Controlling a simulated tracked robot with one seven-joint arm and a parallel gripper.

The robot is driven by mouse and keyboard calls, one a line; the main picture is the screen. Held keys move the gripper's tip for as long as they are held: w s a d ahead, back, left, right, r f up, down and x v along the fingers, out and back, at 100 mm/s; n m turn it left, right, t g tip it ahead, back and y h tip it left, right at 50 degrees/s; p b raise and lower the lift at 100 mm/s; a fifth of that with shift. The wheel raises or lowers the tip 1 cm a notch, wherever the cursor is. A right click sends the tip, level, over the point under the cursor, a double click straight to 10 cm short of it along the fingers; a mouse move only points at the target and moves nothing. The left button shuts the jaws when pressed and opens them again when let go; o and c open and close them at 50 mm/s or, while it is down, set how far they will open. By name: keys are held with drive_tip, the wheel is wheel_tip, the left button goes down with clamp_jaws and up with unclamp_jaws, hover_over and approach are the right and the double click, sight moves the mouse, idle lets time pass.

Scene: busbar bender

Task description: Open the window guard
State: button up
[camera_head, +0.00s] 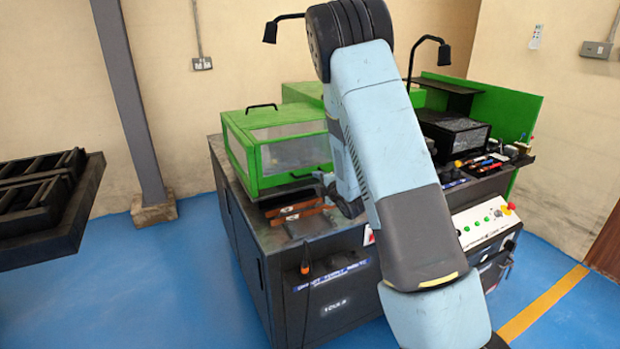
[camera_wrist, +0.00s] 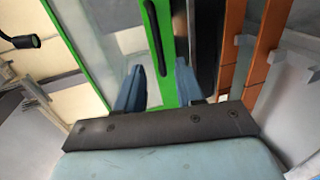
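The window guard (camera_head: 262,155) is a green-framed box with clear panels on the machine's left side, and it looks closed. A black handle (camera_head: 262,107) sits along its top. In the wrist view, the guard's green frame (camera_wrist: 164,84) runs up between my fingers and carries a black bar handle (camera_wrist: 153,38). My gripper (camera_wrist: 158,88) is open, its two blue-grey fingers spread on either side of the green frame. No grip on the handle is visible, and I cannot tell whether the fingers touch the frame. In the head view my arm hides most of the gripper and the guard's right end.
Orange-brown bars (camera_head: 300,211) lie on the machine top (camera_head: 290,237) in front of the guard. A control panel (camera_head: 484,222) and small tools (camera_head: 480,163) are to the right. A dark rack (camera_head: 50,200) stands at far left. Blue floor is clear between rack and machine.

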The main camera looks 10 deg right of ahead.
drive_tip(key=x, duration=0.7)
drive_tip(key=shift+w, duration=0.1)
drive_tip(key=shift+c, duration=0.5)
clamp_jaws()
